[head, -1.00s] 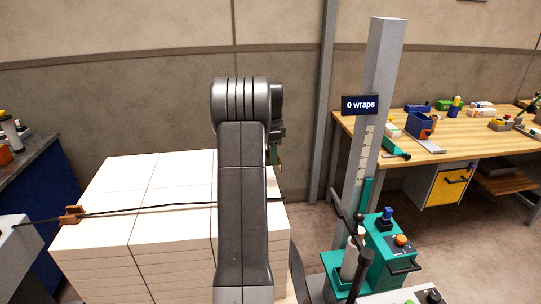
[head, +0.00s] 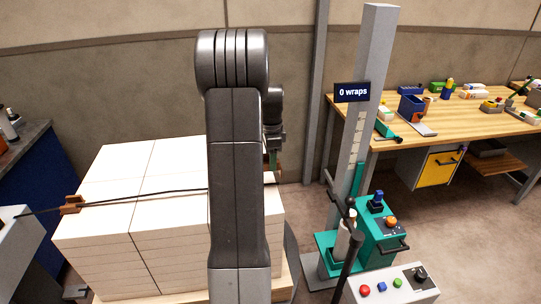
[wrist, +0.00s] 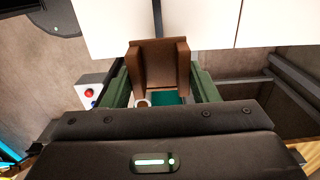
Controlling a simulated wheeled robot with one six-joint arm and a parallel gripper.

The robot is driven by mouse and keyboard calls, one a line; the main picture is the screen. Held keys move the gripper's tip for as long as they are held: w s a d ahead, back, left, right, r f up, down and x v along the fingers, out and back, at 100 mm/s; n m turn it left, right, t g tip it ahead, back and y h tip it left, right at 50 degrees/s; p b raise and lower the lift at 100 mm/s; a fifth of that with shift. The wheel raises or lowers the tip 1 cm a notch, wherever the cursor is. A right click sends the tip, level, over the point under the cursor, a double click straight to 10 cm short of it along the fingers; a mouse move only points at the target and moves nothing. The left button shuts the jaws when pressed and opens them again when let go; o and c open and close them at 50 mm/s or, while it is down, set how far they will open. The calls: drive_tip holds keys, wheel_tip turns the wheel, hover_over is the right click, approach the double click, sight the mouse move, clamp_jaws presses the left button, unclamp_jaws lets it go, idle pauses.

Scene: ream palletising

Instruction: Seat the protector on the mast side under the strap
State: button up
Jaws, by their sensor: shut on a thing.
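My gripper (wrist: 161,84) has green fingers shut on a brown edge protector (wrist: 160,65). In the wrist view the protector is at the edge of the white ream stack (wrist: 200,25), in line with the dark strap (wrist: 157,18). I cannot tell whether it touches the stack or the strap. In the head view my arm hides much of the stack (head: 110,240), and the held protector barely shows at its right side. The strap (head: 140,196) runs across the top. Another brown protector (head: 70,204) sits under it at the left edge. The grey mast (head: 372,60) stands to the right.
The teal carriage (head: 375,235) and a button panel (head: 395,287) stand right of the stack. A wooden workbench (head: 460,118) with tools is behind them. Open floor lies between the stack and the mast. A grey machine (head: 15,240) is at the left.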

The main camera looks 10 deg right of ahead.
sight(271, 186)
drive_tip(key=shift+f+b, duration=2.7)
drive_tip(key=shift+f, duration=1.65)
drive_tip(key=o, duration=1.1)
drive_tip(key=shift+r, duration=0.1)
wheel_tip(271, 186, up, 14)
drive_tip(key=shift+f+b, duration=0.2)
drive_tip(key=shift+b, duration=0.3)
